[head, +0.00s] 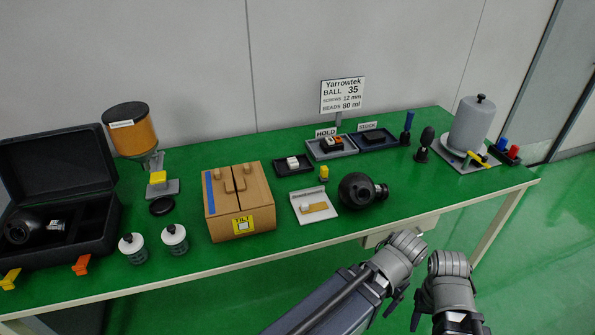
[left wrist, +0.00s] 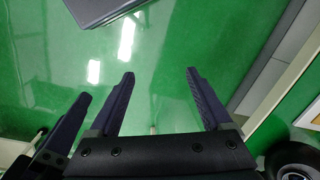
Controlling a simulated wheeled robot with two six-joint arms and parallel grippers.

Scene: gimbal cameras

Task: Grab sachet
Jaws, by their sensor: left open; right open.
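I cannot pick out a sachet for certain. A small white piece (head: 292,162) lies in a black tray near the middle of the table in the head view. Another small pale piece (head: 305,207) lies on a white plate in front of it. My left gripper (left wrist: 160,72) is open and empty over the green floor in the left wrist view. My right gripper (head: 449,318) is open at the lower right of the head view, off the table's front edge. Its fingertips are partly hidden or cut off. Both grippers are well apart from the tabletop objects.
A sign (head: 343,95) stands behind grey trays. Bare tabletop lies front right.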

